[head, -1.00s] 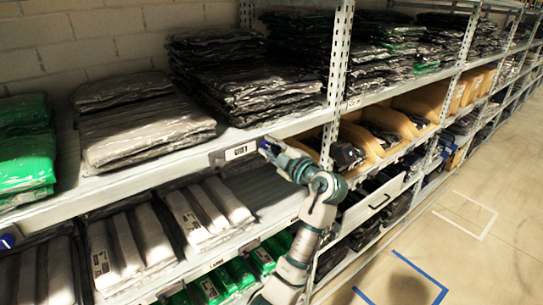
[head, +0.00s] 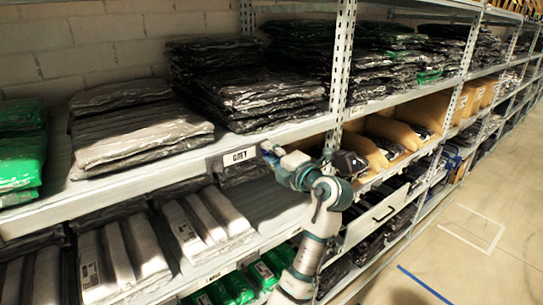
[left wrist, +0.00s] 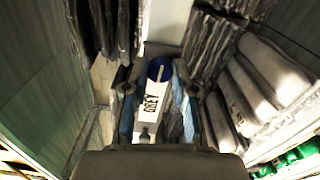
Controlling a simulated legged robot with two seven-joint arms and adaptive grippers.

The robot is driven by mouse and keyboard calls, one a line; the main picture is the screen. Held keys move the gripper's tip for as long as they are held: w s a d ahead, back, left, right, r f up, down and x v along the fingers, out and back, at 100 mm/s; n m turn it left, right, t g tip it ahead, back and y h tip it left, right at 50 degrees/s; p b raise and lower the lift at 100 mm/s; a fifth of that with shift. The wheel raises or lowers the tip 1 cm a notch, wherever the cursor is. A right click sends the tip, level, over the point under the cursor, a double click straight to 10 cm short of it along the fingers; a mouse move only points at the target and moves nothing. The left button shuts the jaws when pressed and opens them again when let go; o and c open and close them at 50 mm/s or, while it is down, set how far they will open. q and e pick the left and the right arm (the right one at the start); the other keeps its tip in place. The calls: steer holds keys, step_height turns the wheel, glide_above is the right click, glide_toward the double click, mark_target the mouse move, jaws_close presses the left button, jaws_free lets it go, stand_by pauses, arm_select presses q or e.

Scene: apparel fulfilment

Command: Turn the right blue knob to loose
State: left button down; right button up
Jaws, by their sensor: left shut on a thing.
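A white label reading GREY (head: 239,156) sits on the front edge of the upper shelf. In the left wrist view the label (left wrist: 150,103) lies lengthwise between my fingers. A blue knob (left wrist: 159,68) shows at the label's far end. My left gripper (head: 272,153) is at the right end of the label, at the shelf edge. In the wrist view my left gripper (left wrist: 157,85) is shut around the knob, with a finger on each side. The fingers partly hide the knob's contact. My right gripper is not in view.
Bagged grey garments (head: 135,125) and dark garments (head: 250,90) lie on the upper shelf. White bagged packs (head: 205,220) fill the shelf below. A perforated metal upright (head: 341,75) stands right of my gripper. Open floor (head: 470,235) lies to the right.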

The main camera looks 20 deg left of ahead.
arm_select(q)
steer(key=shift+w+f, duration=0.1)
steer(key=shift+f, duration=0.25)
steer(key=c, duration=0.9)
jaws_free()
steer(key=shift+w+r, duration=0.1)
steer(key=shift+w, duration=0.05)
steer(key=v, duration=1.2)
